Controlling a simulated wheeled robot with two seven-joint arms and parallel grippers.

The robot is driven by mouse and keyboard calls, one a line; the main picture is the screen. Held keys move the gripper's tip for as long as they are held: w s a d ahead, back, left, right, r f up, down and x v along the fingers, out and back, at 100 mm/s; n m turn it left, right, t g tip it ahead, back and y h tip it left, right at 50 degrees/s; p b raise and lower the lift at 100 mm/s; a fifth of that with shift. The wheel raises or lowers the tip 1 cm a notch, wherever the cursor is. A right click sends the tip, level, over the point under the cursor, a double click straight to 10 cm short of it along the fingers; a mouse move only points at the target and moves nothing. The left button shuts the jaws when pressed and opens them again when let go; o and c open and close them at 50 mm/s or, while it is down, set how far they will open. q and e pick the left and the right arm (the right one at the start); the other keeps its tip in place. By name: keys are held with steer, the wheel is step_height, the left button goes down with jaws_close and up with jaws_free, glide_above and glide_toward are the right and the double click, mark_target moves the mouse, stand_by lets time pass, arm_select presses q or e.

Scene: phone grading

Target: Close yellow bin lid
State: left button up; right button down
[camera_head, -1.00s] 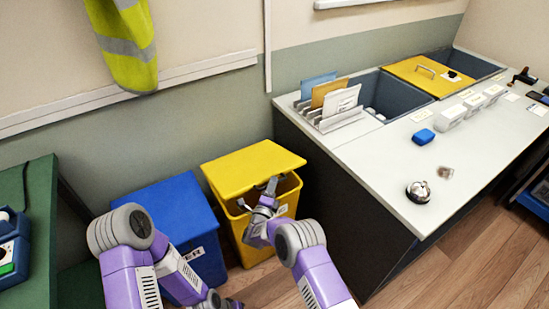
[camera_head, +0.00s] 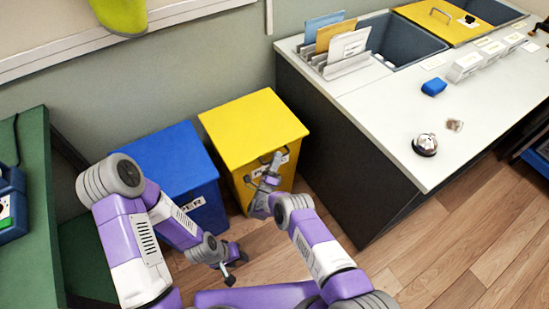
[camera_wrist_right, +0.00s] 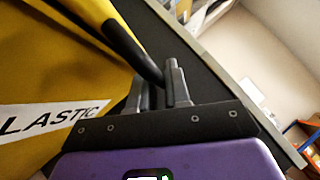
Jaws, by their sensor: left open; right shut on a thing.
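The yellow bin (camera_head: 255,125) stands on the floor, and its lid lies flat on the top with no gap that I can see. Its front carries a label, partly covered by my arm; the right wrist view shows the letters "LASTIC" on this label (camera_wrist_right: 50,120). My right gripper (camera_head: 272,168) is at the bin's upper front. In the right wrist view its fingers (camera_wrist_right: 160,85) are shut on a dark bar-like handle (camera_wrist_right: 125,45) that reaches out from the yellow bin. My left gripper (camera_head: 236,264) is low in front of the blue bin, open and empty.
A blue bin (camera_head: 165,155) with its lid down stands left of the yellow one. A white-topped counter (camera_head: 385,120) with a dark side stands close on the right. A green table (camera_head: 35,170) is at the left. Wooden floor is clear in front.

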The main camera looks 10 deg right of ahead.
steer(key=shift+w+a, duration=0.1)
steer(key=shift+w, duration=0.05)
steer(key=c, duration=1.2)
jaws_free()
steer(key=shift+f, duration=0.15)
steer(key=p+v, duration=0.1)
steer(key=v, duration=0.6)
steer(key=shift+s+p, duration=0.3)
steer(key=shift+p, duration=0.05)
steer(key=shift+s+a, duration=0.1)
